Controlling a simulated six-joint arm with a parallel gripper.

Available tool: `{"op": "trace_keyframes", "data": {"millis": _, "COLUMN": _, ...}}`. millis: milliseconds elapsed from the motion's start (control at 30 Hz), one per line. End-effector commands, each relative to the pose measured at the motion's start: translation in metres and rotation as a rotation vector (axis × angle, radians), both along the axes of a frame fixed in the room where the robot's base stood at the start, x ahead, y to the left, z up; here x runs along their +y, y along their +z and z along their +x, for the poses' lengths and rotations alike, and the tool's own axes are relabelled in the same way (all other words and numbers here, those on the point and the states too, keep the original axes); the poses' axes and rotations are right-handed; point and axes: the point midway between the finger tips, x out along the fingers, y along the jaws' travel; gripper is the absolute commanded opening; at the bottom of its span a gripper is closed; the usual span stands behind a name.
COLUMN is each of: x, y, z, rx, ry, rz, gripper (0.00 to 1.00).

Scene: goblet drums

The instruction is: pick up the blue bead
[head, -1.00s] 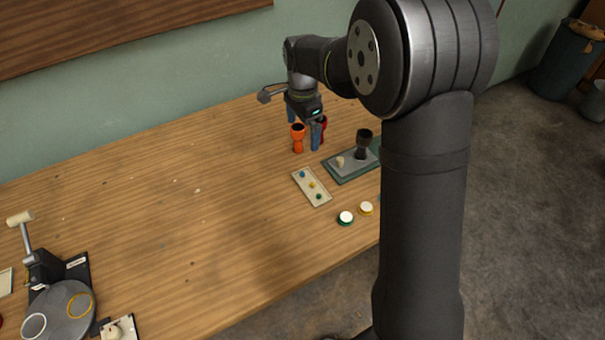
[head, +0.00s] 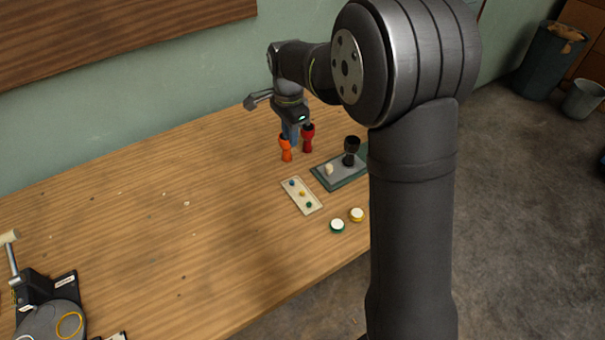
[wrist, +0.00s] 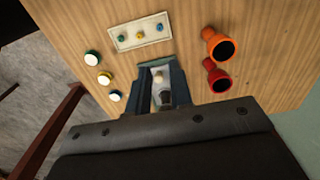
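The blue bead (head: 292,182) lies at the far end of a pale strip tray (head: 294,203), in line with a yellow bead (head: 302,194) and a green bead (head: 309,205). In the wrist view the blue bead (wrist: 159,27) is at the right end of the tray. My gripper (head: 291,140) is above the table near the orange and red drums, apart from the bead. In the wrist view its two blue-grey fingers (wrist: 160,82) stand apart with a gap between them, and nothing is visibly held. In the head view one finger mostly hides the other.
An orange drum (head: 286,149) and a red drum (head: 308,138) stand close to my gripper. A black drum (head: 351,152) and a small pale object (head: 329,169) are on a green-edged board (head: 347,182). Round green (head: 337,226) and yellow (head: 357,215) pieces lie nearer. The table's left middle is clear.

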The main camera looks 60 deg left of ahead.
Motion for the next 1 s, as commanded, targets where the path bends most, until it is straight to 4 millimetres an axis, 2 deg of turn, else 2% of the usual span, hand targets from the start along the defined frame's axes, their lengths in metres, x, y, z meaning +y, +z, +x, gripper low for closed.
{"op": "trace_keyframes", "data": {"millis": 167, "x": -0.001, "y": 0.0, "z": 0.0, "rx": 0.001, "ry": 0.042, "rz": 0.003, "gripper": 0.2}}
{"op": "trace_keyframes", "data": {"millis": 267, "x": -0.002, "y": 0.0, "z": 0.0, "rx": 0.002, "ry": 0.155, "rz": 0.011, "gripper": 0.2}}
{"op": "trace_keyframes", "data": {"millis": 800, "x": -0.016, "y": -0.001, "z": 0.001, "rx": -0.035, "ry": 1.238, "rz": 0.085, "gripper": 0.2}}
{"op": "trace_keyframes", "data": {"millis": 1000, "x": -0.02, "y": -0.001, "z": 0.001, "rx": -0.068, "ry": 1.581, "rz": 0.101, "gripper": 0.2}}
